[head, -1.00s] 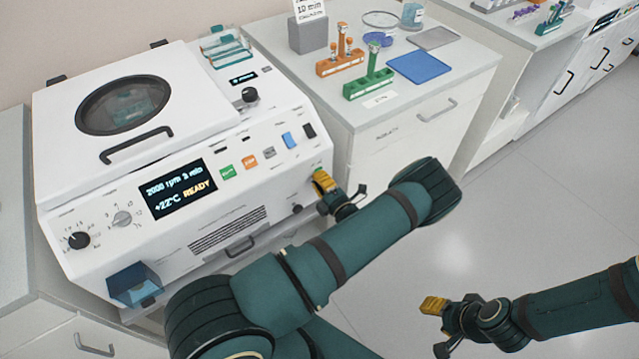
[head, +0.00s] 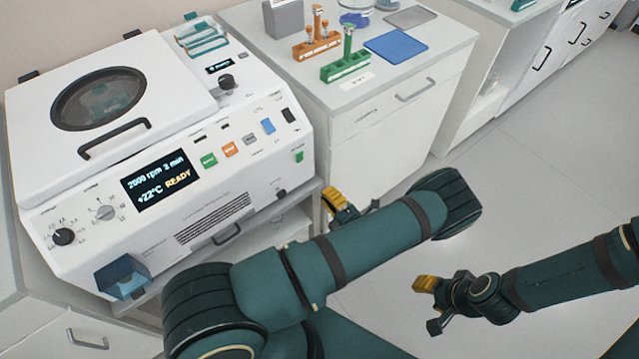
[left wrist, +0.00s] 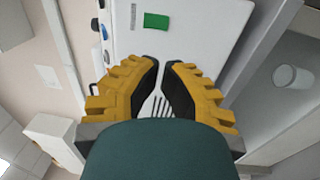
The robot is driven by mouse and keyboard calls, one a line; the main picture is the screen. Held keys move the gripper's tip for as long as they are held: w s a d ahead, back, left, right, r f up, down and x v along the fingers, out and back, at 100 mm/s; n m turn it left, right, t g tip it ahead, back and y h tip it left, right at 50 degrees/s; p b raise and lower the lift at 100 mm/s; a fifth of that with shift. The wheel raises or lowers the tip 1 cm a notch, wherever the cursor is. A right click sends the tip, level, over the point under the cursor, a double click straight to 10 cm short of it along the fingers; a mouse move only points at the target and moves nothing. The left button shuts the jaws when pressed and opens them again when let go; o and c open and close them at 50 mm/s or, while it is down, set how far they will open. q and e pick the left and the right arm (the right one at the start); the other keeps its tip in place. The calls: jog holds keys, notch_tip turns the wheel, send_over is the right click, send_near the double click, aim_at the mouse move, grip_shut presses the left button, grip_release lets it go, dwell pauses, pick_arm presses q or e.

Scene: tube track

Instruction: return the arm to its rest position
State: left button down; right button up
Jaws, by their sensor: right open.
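My left arm comes in from the bottom of the head view, bent at the elbow. Its gripper (head: 336,202), with yellow fingers, is beside the right front corner of the white centrifuge (head: 210,170), in front of the bench cabinet. In the left wrist view its two yellow fingers (left wrist: 163,68) lean together with a narrow gap at the tips and nothing seen between them. My right gripper (head: 428,302) is open and empty over the floor at the lower right.
The centrifuge lid is down and its display (head: 160,180) reads READY. On the bench behind stand an orange rack (head: 317,46), a green rack (head: 346,66) and a blue mat (head: 396,46). The floor (head: 540,180) on the right is clear. A blue box (head: 122,276) sits at the centrifuge's front left.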

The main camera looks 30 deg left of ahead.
pick_arm(q)
jog(key=shift+s+d+f, duration=0.1)
jog(key=shift+s+d, duration=0.05)
jog(key=shift+d, duration=0.2)
dwell(0.3)
